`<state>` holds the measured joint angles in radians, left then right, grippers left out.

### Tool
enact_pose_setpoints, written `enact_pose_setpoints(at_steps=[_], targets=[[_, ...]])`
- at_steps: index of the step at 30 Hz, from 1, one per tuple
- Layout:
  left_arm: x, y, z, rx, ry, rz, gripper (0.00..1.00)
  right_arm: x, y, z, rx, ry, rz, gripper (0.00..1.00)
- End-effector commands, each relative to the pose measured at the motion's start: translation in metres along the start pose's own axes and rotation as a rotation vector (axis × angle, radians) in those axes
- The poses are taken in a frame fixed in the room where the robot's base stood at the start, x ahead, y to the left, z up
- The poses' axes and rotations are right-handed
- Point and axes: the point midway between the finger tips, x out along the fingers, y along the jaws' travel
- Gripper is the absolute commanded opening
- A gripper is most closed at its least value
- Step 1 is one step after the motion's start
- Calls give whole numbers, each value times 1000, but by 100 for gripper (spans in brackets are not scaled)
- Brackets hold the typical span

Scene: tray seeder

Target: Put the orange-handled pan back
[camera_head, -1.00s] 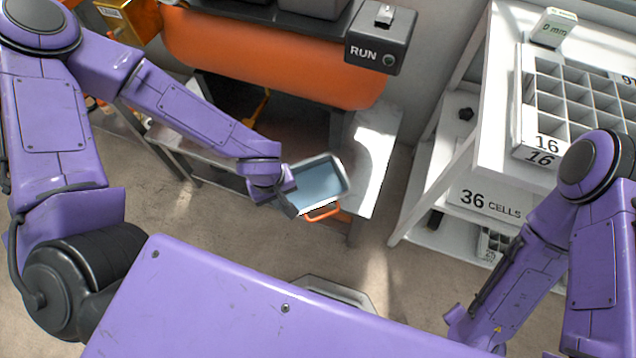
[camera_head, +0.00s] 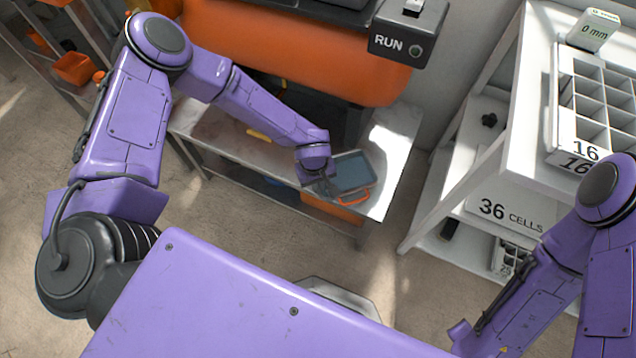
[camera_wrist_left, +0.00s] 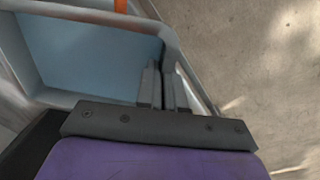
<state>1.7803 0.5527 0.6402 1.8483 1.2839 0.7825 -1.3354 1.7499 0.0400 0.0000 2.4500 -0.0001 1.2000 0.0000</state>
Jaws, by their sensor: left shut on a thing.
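The orange-handled pan (camera_head: 353,172) is a shallow blue-grey tray with a lighter rim. In the left wrist view, the fingers (camera_wrist_left: 165,88) pinch the rim of the pan (camera_wrist_left: 85,50), and part of the orange handle shows at the top. My right gripper is out of view.
The orange machine body (camera_head: 290,50) and RUN box (camera_head: 408,42) overhang the bench. A yellow-handled item (camera_head: 259,136) lies on the bench to the left. An orange bin (camera_head: 333,207) is below the bench. A white rack (camera_head: 520,150) stands to the right.

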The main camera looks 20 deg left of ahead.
Motion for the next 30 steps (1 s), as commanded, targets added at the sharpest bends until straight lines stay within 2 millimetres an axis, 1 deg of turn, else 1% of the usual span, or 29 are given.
enact_pose_setpoints(at_steps=[2,3,4,5,12,15,17,24,27,30], targets=[[2,0,0,0,0,0,0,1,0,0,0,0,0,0],[2,0,0,0,0,0,20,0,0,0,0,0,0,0],[2,0,0,0,0,0,30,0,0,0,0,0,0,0],[2,0,0,0,0,0,33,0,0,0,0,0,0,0],[1,0,0,-1,0,0,33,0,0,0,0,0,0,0],[-6,0,-1,-1,1,1,33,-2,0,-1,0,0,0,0],[-17,1,-2,-3,3,2,33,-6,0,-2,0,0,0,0],[-80,1,-1,-2,2,3,33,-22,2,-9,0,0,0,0],[-101,0,-1,-1,2,2,33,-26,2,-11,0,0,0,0],[-114,0,-1,-3,1,1,33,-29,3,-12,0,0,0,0]])
